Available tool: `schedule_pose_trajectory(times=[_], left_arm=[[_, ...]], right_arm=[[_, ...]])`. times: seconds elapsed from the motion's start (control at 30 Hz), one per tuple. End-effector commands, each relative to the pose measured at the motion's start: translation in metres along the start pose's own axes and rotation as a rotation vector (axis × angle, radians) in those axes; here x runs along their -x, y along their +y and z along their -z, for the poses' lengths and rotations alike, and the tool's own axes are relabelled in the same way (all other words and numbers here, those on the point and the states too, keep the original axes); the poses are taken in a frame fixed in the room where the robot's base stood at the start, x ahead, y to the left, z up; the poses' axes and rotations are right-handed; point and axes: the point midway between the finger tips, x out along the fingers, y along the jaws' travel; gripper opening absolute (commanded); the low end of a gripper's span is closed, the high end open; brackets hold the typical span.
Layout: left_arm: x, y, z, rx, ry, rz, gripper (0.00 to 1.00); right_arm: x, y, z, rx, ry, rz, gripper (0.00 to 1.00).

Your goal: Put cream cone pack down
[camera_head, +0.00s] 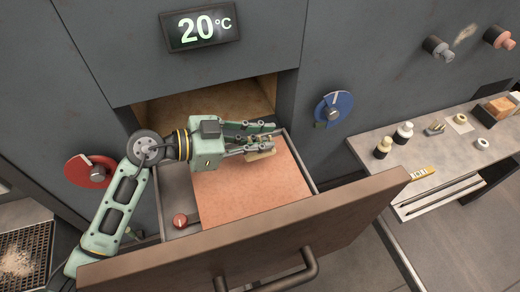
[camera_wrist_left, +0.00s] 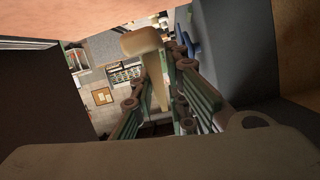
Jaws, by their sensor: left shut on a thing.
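My left gripper (camera_head: 262,140) reaches in from the left over an open drawer (camera_head: 250,238). It is shut on the cream cone pack (camera_head: 261,155), a small pale block that shows just below the fingertips, partly hidden by them. In the left wrist view the cream cone pack (camera_wrist_left: 141,40) sticks out at the ends of the fingers (camera_wrist_left: 160,75). The pack is over the flat terracotta-coloured surface (camera_head: 250,190) in the drawer; I cannot tell whether it touches it. My right gripper is in neither view.
A red-topped knob (camera_head: 180,220) sits in the drawer's left strip. A red dial (camera_head: 90,171) and a blue dial (camera_head: 333,108) are on the grey front, below a 20°C display (camera_head: 200,27). A side table (camera_head: 375,176) at right holds bottles (camera_head: 403,133). The terracotta surface's front is clear.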

Motion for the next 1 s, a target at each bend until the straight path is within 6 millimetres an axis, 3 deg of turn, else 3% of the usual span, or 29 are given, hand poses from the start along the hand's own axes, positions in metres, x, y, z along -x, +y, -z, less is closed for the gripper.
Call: schedule_pose_trajectory(times=[0.2,0.37,0.67,0.7,0.87,1.0], left_arm=[[-0.009,0.005,-0.028,0.004,0.0,-0.001,0.0],[-0.011,0.006,-0.035,0.0,0.002,0.0,0.0],[-0.012,0.006,-0.037,0.0,0.001,0.0,0.0],[-0.012,0.006,-0.037,-0.001,0.001,0.0,0.17],[-0.012,0.006,-0.037,-0.001,0.0,0.0,0.31],[-0.012,0.006,-0.037,-0.001,0.0,0.0,0.32]], right_arm=[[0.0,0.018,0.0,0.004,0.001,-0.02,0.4],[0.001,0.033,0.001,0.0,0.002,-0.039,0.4],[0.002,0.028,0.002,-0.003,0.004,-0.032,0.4],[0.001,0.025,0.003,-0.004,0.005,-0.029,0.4],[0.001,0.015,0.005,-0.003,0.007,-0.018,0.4],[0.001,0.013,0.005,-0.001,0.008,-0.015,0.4]])
